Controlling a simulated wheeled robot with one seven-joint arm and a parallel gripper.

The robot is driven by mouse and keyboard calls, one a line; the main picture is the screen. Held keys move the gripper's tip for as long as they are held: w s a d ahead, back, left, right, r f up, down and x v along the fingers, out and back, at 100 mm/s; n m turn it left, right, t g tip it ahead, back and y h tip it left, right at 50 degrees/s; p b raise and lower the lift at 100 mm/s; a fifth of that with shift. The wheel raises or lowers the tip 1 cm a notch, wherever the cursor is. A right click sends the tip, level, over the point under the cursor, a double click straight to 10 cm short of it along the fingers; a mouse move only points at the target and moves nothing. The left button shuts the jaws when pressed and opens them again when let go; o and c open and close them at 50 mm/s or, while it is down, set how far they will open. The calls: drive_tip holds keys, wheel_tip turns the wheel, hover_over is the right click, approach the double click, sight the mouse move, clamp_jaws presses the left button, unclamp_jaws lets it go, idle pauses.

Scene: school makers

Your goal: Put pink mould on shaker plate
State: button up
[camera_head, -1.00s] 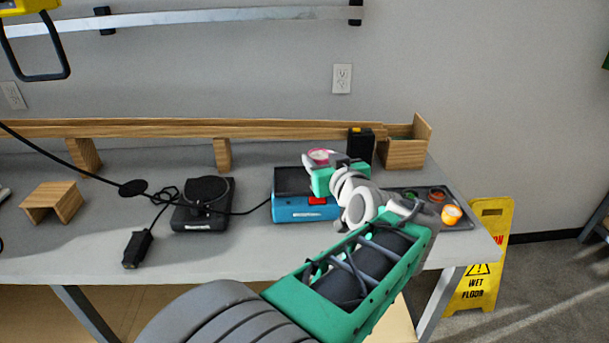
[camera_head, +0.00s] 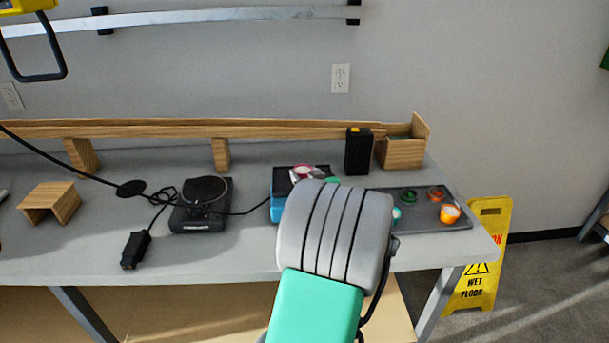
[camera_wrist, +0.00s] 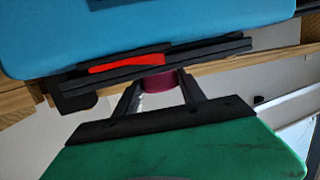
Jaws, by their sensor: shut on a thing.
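The pink mould (camera_head: 301,172) is a small round piece with a pale top, seen above the dark top of the blue device (camera_head: 283,209). It also shows as a magenta piece (camera_wrist: 160,81) between the two dark fingers in the wrist view. My gripper (camera_wrist: 159,86) is shut on it. A blue body with a red part (camera_wrist: 127,63) fills the top of the wrist view. A black device with a round top plate (camera_head: 205,187) stands to the left, its plate empty. I cannot tell which device is the shaker plate. My arm hides much of the blue device.
A dark tray (camera_head: 425,220) with several coloured round pieces is at the right end of the grey table (camera_head: 80,245). A black box (camera_head: 358,152) and a wooden box (camera_head: 400,154) stand behind. A cable runs between the devices. A yellow wet-floor sign (camera_head: 482,270) stands beyond.

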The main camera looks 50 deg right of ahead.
drive_tip(key=shift+f+b, duration=0.25)
drive_tip(key=shift+b, duration=0.1)
drive_tip(key=o, duration=1.4)
drive_tip(key=shift+r, duration=0.15)
drive_tip(key=shift+r+p, duration=0.25)
drive_tip(key=shift+p, duration=0.25)
drive_tip(key=b+v, duration=0.1)
drive_tip(key=v, duration=1.1)
drive_tip(key=shift+a+f, duration=0.1)
